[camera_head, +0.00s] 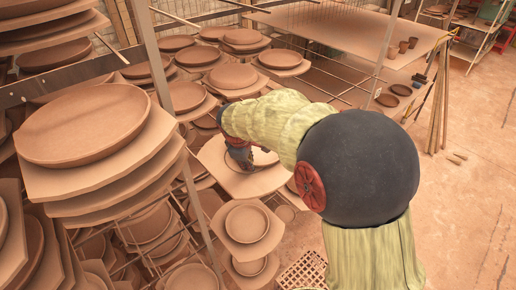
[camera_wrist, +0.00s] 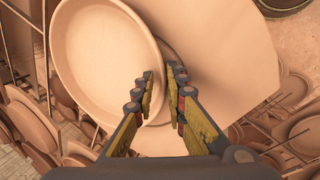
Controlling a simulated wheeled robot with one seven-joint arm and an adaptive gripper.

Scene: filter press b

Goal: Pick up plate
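A round, shallow clay plate (camera_wrist: 100,65) fills the upper left of the wrist view, over a pale square board (camera_wrist: 225,55). My gripper (camera_wrist: 161,76) has its two fingertips close together, on either side of the plate's right rim, and looks shut on it. A curved edge shows on the board just beyond the rim; I cannot tell if it is a second plate or a mark. In the head view my gripper (camera_head: 240,157) is low over the board (camera_head: 240,185), and my arm hides most of the plate there.
A tall stack of boards with large plates (camera_head: 85,125) stands close on the left. Rack shelves hold several more plates (camera_head: 232,76) behind. A plate on a lower board (camera_head: 246,223) lies in front. Upright metal posts (camera_head: 165,70) and thin rods surround the rack.

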